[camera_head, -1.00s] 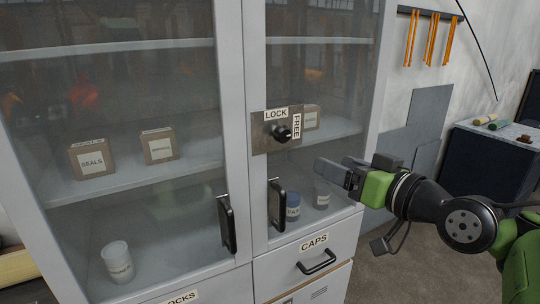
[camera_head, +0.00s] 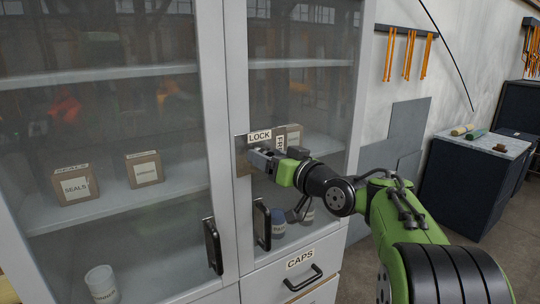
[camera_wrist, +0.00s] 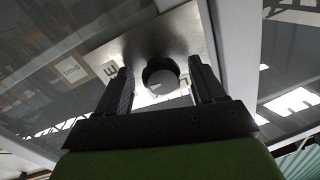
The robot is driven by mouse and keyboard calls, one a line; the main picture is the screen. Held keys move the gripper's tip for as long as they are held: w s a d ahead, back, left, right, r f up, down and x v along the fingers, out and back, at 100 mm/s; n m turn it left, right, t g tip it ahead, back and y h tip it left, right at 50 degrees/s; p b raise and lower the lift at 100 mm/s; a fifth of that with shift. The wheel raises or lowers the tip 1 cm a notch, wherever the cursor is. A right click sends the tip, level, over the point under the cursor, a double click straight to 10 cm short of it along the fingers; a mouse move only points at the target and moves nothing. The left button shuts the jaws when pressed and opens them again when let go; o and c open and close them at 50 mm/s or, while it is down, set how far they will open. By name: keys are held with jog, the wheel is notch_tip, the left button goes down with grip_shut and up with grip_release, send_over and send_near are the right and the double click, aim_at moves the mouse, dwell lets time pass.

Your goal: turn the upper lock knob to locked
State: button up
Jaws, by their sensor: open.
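The upper lock plate (camera_head: 242,160) is a metal square on the cabinet's right door, with a LOCK label (camera_head: 260,137) above and a FREE label (camera_head: 280,143) at the right, partly covered. My gripper (camera_head: 262,158) is in front of the plate and hides the knob in the head view. In the wrist view the round dark knob (camera_wrist: 160,74) lies between the open fingers of my gripper (camera_wrist: 160,68), with a gap visible on each side. A pale mark shows on the knob's face; which label it points to I cannot tell. Labels there are partly hidden.
Black door handles (camera_head: 213,246) (camera_head: 262,225) stand out below the plate. A CAPS drawer (camera_head: 300,262) is under the right door. Boxes (camera_head: 75,185) and jars are behind the glass. A dark cabinet (camera_head: 475,180) stands at the right.

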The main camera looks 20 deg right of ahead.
jog(key=c, duration=1)
jog(key=shift+c, duration=0.2)
jog(key=shift+b, duration=0.35)
jog(key=n+h+b, duration=0.1)
jog(key=n+b, duration=0.4)
jog(key=n, duration=0.3)
jog(key=n+h+b, duration=0.1)
jog(key=n+b, duration=0.5)
jog(key=n, duration=0.2)
jog(key=shift+s+a+g, duration=0.1)
jog(key=shift+g, duration=0.2)
jog(key=shift+r+n, duration=0.1)
jog(key=shift+n, duration=0.3)
